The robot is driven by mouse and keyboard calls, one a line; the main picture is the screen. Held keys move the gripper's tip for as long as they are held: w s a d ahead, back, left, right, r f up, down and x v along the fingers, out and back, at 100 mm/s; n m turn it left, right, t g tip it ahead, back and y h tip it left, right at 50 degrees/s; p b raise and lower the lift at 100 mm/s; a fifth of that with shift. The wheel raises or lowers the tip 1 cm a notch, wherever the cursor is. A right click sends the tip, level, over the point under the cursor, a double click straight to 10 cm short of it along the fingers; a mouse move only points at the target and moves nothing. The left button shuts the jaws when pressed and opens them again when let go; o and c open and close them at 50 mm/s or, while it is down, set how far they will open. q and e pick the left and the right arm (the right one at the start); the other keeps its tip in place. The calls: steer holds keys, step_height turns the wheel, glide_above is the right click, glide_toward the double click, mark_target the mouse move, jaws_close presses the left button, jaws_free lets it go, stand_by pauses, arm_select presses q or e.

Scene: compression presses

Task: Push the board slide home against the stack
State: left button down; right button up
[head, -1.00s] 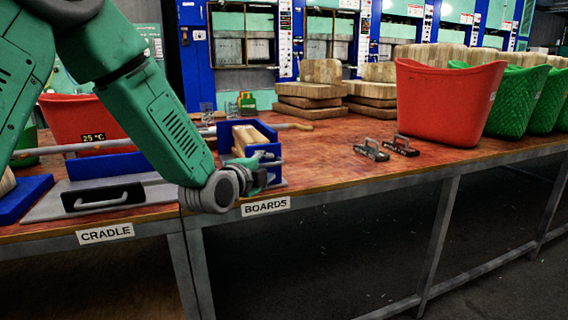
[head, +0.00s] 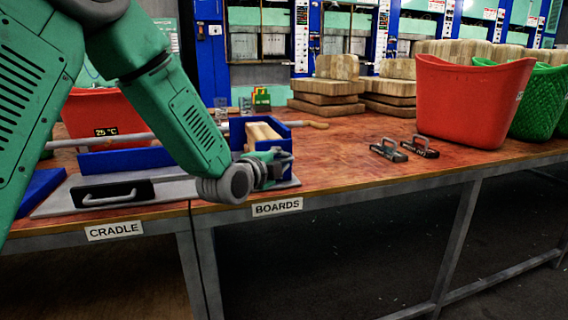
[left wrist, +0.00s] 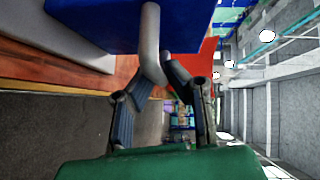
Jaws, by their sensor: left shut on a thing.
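The board slide (head: 237,133) is a blue holder with pale wooden boards (head: 263,131) lying in it, on the bench behind the BOARDS label. Its blue wall (left wrist: 100,22) fills the upper part of the left wrist view, with a grey bar handle (left wrist: 151,35) standing out from it. My left gripper (head: 276,168) is at the slide's near side in the head view. In the left wrist view its fingers (left wrist: 152,80) are shut around the handle's end. The gripper and arm hide part of the slide's front. I cannot make out the stack the slide meets. My right gripper is not in view.
A grey plate with a handle (head: 115,193) lies at the left, behind the CRADLE label. A long rod (head: 100,141) runs behind it. Two small dark handled pieces (head: 388,152) and a red basket (head: 465,110) stand to the right. The bench between is clear.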

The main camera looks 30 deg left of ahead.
arm_select(q)
steer(key=shift+w+a+f, duration=0.1)
steer(key=shift+w+a, duration=0.15)
steer(key=shift+a, duration=0.25)
steer(key=shift+w+a+f, duration=0.1)
steer(key=shift+w+a, duration=0.15)
steer(key=shift+a, duration=0.2)
steer(key=c, duration=1.6)
jaws_free()
steer(key=shift+a, duration=0.15)
steer(key=shift+s, duration=0.1)
steer(key=shift+s, duration=0.35)
steer(key=s+r, duration=0.1)
steer(key=s, duration=1)
steer(key=shift+d+r, duration=0.2)
steer(key=shift+d, duration=0.15)
